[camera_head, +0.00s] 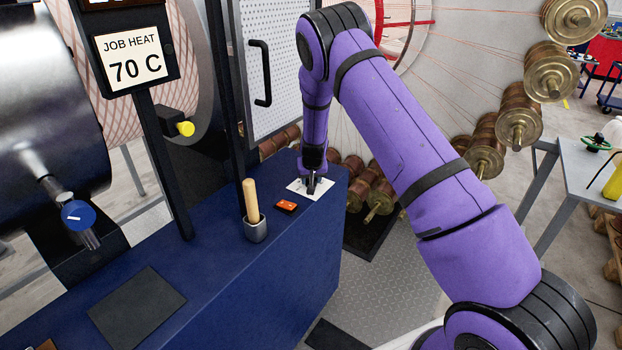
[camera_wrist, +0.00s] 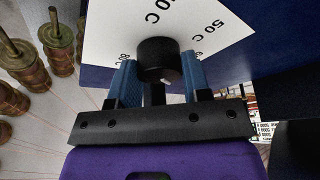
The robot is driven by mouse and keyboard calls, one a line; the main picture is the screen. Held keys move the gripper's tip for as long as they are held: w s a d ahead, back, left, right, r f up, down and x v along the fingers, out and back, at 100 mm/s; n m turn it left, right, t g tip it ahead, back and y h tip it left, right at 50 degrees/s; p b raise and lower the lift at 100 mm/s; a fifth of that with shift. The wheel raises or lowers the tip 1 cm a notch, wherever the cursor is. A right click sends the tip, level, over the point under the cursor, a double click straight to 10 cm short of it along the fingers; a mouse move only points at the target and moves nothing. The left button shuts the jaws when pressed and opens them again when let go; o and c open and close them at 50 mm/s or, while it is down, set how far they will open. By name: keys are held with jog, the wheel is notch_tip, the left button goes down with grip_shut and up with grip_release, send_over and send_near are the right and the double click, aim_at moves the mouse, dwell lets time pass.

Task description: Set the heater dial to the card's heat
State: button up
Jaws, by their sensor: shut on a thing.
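The job card (camera_head: 131,58) stands on a dark post at the upper left and reads "JOB HEAT 70 C". The heater dial is a black round knob (camera_wrist: 157,57) on a white plate (camera_wrist: 112,25); the plate also shows in the head view (camera_head: 298,187) at the far end of the blue bench. My gripper (camera_wrist: 161,72) is shut on the knob, with one blue finger on each side. In the head view my gripper (camera_head: 312,184) points down at the plate and hides the knob. A "50 C" mark shows to the right; other marks are partly cut off. The pointer's setting cannot be read.
On the blue bench (camera_head: 215,270) are an orange-red switch (camera_head: 286,206), a wooden handle in a grey cup (camera_head: 255,232) and a dark pad (camera_head: 137,307). A perforated panel with a black handle (camera_head: 262,72) stands behind. Spools (camera_head: 383,195) hang close right of the bench.

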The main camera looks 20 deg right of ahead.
jog(key=m+h, duration=0.1)
jog(key=m, duration=0.2)
jog(key=m+h, duration=0.1)
jog(key=m, duration=0.2)
jog(key=shift+a+g, duration=0.1)
jog(key=shift+g, duration=0.3)
dwell(0.3)
jog(key=o, duration=0.9)
jog(key=v, duration=0.7)
jog(key=shift+a+r, duration=0.1)
jog(key=shift+r, duration=0.15)
